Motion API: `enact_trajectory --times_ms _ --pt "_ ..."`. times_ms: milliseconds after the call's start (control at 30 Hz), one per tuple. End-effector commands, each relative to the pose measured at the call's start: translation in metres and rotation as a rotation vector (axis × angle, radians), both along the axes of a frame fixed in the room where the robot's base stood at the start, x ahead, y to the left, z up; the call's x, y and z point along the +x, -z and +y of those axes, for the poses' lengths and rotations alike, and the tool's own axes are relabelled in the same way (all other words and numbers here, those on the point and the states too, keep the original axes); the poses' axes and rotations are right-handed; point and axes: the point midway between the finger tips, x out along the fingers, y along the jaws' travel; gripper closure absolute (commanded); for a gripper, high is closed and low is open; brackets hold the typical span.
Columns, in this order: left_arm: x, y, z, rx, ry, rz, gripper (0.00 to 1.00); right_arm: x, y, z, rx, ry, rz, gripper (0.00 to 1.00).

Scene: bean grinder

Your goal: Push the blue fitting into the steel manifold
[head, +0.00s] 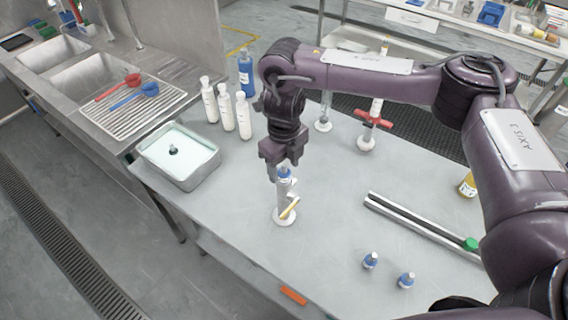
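My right gripper (283,172) points down near the middle of the table, its fingers closed around a blue fitting (284,173). Directly under it stands a pale upright post with a yellow lever and a round white base (285,216); this looks like the manifold. The fitting is at the top of the post; I cannot tell whether it is seated or only touching. Two more blue fittings stand at the front right, one (370,261) left of the other (406,280). My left gripper is not in view.
A grey tray with pale contents (205,178) and white bottles (227,108) stand left of the gripper. A blue bottle (246,75) and a red-handled stand (367,142) are behind. Metal rails (420,224) lie to the right.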

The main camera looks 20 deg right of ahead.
Motion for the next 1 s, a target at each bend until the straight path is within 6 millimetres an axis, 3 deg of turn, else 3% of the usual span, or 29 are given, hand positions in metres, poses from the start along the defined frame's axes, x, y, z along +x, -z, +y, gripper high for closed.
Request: enact_trajectory --times_ms 300,700,1000 --pt "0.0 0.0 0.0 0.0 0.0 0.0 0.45 0.001 -0.005 0.0 0.001 -0.001 -0.002 0.45" --pt "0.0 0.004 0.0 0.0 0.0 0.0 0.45 0.001 -0.062 0.0 0.0 -0.002 -0.006 0.45" --pt "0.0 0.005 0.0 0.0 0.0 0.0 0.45 0.0 -0.078 0.0 0.0 0.0 0.0 0.45"
